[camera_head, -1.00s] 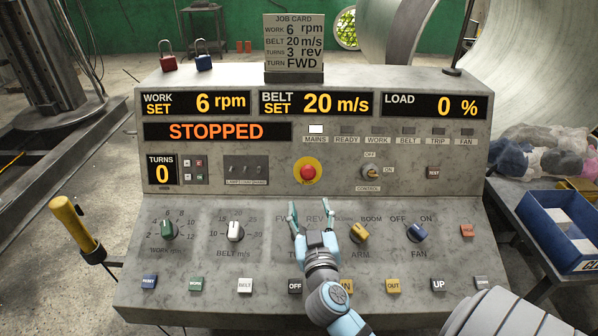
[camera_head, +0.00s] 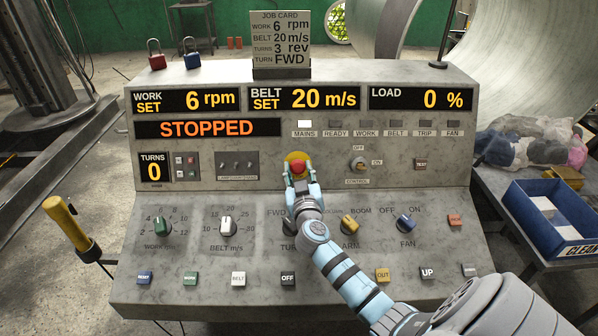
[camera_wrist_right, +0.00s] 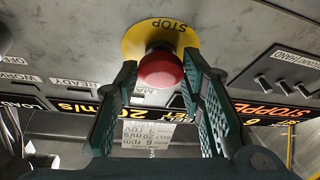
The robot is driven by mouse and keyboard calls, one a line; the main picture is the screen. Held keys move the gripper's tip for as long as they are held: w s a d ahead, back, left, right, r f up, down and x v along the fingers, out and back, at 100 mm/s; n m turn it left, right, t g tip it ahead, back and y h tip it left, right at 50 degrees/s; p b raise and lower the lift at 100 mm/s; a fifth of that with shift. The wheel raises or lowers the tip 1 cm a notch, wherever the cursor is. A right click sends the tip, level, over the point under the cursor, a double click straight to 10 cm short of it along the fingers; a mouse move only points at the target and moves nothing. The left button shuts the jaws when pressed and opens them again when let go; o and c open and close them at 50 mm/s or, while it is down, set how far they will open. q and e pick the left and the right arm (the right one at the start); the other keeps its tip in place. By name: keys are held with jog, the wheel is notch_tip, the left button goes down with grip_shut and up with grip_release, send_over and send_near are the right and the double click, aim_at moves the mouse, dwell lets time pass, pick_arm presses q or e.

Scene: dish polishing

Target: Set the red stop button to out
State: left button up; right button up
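The red stop button (camera_head: 297,166) sits on its yellow round plate (camera_head: 296,155) in the middle of the grey console. In the right wrist view the red mushroom head (camera_wrist_right: 160,70) stands out from the yellow STOP plate (camera_wrist_right: 140,36). My right gripper (camera_head: 299,174) is at the button, its open fingers (camera_wrist_right: 161,64) on either side of the red head. The gaps are very small, and I cannot tell whether the fingers touch it. The display (camera_head: 208,128) reads STOPPED. My left gripper is not in view.
A key switch (camera_head: 358,164) is right of the button, and small toggles (camera_head: 237,165) are left of it. Knobs and push buttons fill the sloping panel below, partly hidden by my right arm. The job card (camera_head: 281,40) stands on top.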

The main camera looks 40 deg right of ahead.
grip_shut()
jog(key=shift+s+a+r, duration=0.2)
jog(key=shift+s+a, duration=0.15)
jog(key=shift+s, duration=0.05)
jog(key=shift+o, duration=1.3)
grip_release()
jog(key=o, duration=0.4)
jog(key=shift+s+r, duration=0.1)
jog(key=shift+a, duration=0.1)
jog(key=shift+s+a, duration=0.2)
jog(key=shift+s, duration=0.15)
jog(key=v, duration=1.1)
jog(key=shift+s+a, duration=0.1)
jog(key=shift+s, duration=0.05)
